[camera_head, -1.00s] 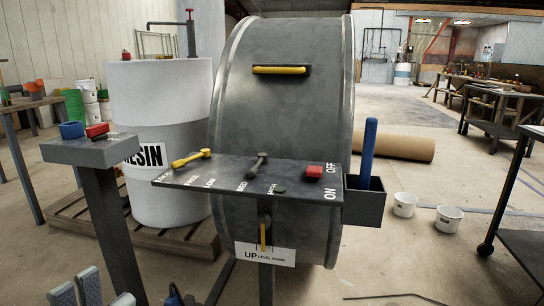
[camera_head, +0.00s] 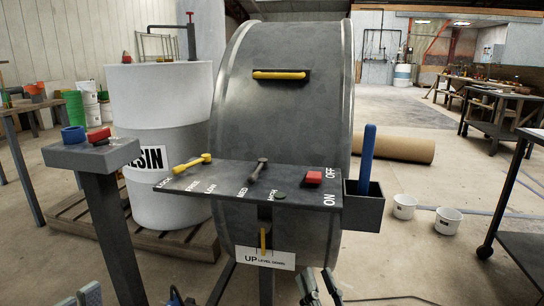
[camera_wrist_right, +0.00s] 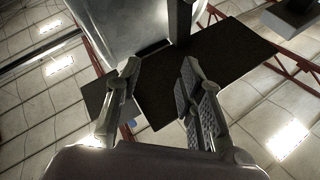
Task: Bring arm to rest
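My right gripper (camera_head: 320,287) shows at the bottom edge of the head view, in front of the drum and below the control panel. Its two pale fingers point up and stand apart. In the right wrist view the fingers (camera_wrist_right: 160,68) are spread, with nothing between them. My left gripper (camera_head: 80,298) only just shows at the bottom left of the head view; most of it is cut off, so its opening is unclear.
The grey drum (camera_head: 285,120) fills the middle. Its control panel (camera_head: 228,178) carries a yellow lever (camera_head: 192,163), a grey lever (camera_head: 258,169) and a red switch (camera_head: 314,178). A grey pedestal (camera_head: 95,155) stands left, a blue-handled tool (camera_head: 367,152) right.

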